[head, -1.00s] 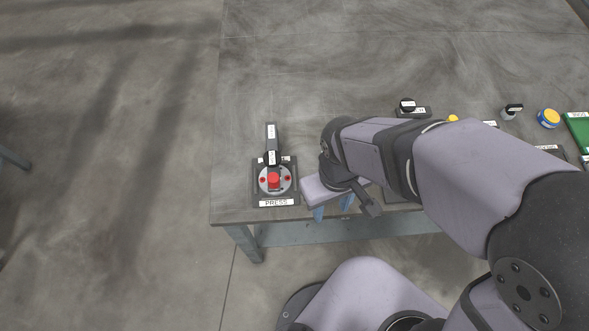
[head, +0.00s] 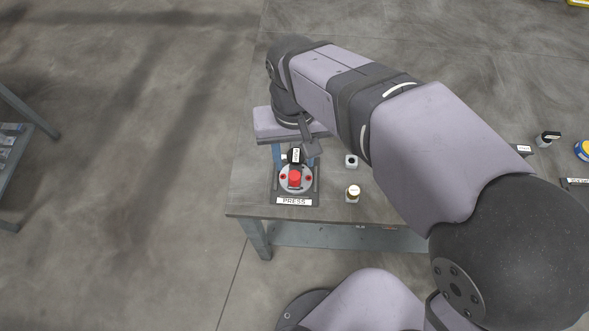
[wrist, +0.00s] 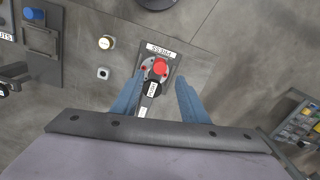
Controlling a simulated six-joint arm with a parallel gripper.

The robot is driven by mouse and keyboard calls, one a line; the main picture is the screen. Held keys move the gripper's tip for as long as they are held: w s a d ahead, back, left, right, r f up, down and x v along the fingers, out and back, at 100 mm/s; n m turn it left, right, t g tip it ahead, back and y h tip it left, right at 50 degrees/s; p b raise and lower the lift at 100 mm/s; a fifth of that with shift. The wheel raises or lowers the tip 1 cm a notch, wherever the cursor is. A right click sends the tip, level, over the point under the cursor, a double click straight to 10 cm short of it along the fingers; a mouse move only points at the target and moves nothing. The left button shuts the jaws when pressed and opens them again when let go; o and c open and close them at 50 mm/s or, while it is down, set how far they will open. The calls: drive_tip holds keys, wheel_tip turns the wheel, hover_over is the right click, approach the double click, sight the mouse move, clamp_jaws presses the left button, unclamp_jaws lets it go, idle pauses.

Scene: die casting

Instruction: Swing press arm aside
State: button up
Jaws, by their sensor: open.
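The press (head: 295,178) sits near the table's front left corner, a dark base with a round grey plate, a red piece in its middle and a PRESS label. Its dark press arm (head: 294,155) runs from the red piece toward the back; its far part is hidden under my gripper in the head view. In the wrist view the press arm (wrist: 153,88) lies between the two blue fingers of my gripper (wrist: 160,77). The gripper is open, with a gap showing on both sides of the press arm. Height and contact are hard to tell.
A small pale block with a dark hole (head: 351,161) and a gold-topped cylinder (head: 353,193) stand right of the press. A blue knob (wrist: 33,14) shows at the wrist view's upper left. A shelf with items (wrist: 300,122) stands off the table.

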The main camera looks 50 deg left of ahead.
sight(294, 175)
drive_tip(key=shift+f+p, duration=0.8)
drive_tip(key=shift+f, duration=2.8)
clamp_jaws()
